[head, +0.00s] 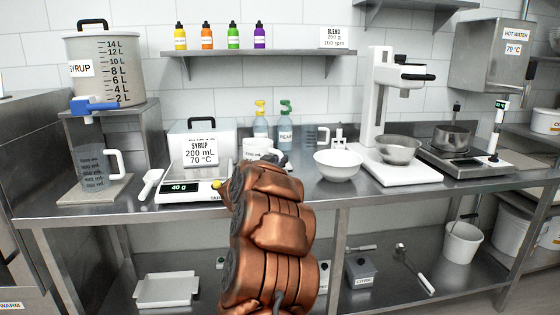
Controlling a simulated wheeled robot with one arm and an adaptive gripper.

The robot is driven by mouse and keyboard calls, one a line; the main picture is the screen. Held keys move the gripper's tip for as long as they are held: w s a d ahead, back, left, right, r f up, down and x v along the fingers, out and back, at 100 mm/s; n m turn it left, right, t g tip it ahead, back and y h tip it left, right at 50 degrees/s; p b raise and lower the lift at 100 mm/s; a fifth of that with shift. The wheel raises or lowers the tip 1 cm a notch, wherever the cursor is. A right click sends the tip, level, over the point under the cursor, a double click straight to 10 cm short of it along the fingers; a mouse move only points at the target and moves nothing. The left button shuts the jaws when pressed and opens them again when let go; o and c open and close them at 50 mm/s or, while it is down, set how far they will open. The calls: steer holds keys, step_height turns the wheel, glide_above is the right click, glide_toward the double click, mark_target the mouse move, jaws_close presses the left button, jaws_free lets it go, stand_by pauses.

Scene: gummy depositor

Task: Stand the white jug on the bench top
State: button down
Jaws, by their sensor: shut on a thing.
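The white jug (258,146) shows only as a pale rounded upper part above the end of my copper arm, around the middle of the head view. My arm hides its lower part, so I cannot tell whether its base touches the steel bench top (300,190). My gripper (277,158) shows as a small dark piece against the jug's lower right side and is shut on it. The fingertips are mostly hidden behind my arm.
A digital scale (180,188) reading 40 g is left of my arm. A grey jug with a white handle (93,166) stands under the syrup tank (105,65). A white bowl (338,164) and a mixer (400,174) stand to the right. Bare bench shows along the front edge.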

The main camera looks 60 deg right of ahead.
steer(key=shift+f, duration=0.3)
steer(key=c, duration=1)
jaws_free()
steer(key=a, duration=0.8)
steer(key=s+a, duration=0.1)
steer(key=a, duration=0.3)
steer(key=shift+s+f, duration=0.1)
